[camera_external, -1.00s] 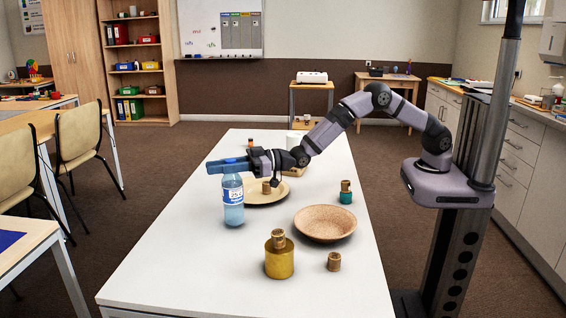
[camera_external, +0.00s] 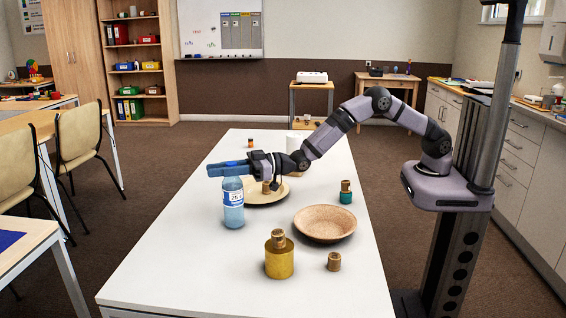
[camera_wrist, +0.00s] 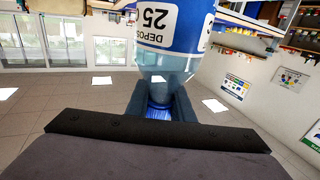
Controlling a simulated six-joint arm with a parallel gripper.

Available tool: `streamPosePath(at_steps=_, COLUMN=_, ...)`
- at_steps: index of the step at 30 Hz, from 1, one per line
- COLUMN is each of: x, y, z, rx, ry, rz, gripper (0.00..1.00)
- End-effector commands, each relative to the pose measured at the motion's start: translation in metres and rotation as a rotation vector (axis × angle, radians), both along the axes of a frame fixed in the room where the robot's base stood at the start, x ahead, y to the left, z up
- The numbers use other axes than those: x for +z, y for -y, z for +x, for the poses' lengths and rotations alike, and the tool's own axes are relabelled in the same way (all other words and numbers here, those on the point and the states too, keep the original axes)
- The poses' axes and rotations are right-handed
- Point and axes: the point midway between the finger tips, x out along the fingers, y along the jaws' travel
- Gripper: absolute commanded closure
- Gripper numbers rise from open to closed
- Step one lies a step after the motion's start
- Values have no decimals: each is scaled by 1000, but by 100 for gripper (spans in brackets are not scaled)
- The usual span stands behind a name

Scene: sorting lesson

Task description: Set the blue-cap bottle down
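The blue-cap bottle (camera_external: 233,212) is clear pale blue with a blue and white label. It is upright at the left side of the white table (camera_external: 185,255). I cannot tell whether its base touches the table. My gripper (camera_external: 230,168) is over its top and hides the cap in the external view. In the wrist view, my gripper (camera_wrist: 160,108) has one finger on each side of the blue cap (camera_wrist: 159,113), and is shut on the bottle there. The bottle's label (camera_wrist: 165,28) shows above it in that view.
A tan plate (camera_external: 262,203) with a small brown jar (camera_external: 266,187) is just behind the bottle. A brown bowl (camera_external: 325,224) and a teal bottle (camera_external: 346,197) are to the right. A gold bottle (camera_external: 279,262) and another small jar (camera_external: 334,262) stand in front. The front left tabletop is clear.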

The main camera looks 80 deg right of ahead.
Motion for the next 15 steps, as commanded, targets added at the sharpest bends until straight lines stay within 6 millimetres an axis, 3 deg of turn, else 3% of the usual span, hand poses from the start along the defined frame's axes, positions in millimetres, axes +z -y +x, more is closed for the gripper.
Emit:
streamPosePath(at_steps=1, x=-14, y=1, z=-2, rx=-1, ry=-26, rz=-9, gripper=70)
streamPosePath(at_steps=3, x=-15, y=1, z=-2, rx=-1, ry=-28, rz=-9, gripper=61)
streamPosePath(at_steps=15, x=-5, y=1, z=-1, rx=0, ry=-16, rz=-6, gripper=61)
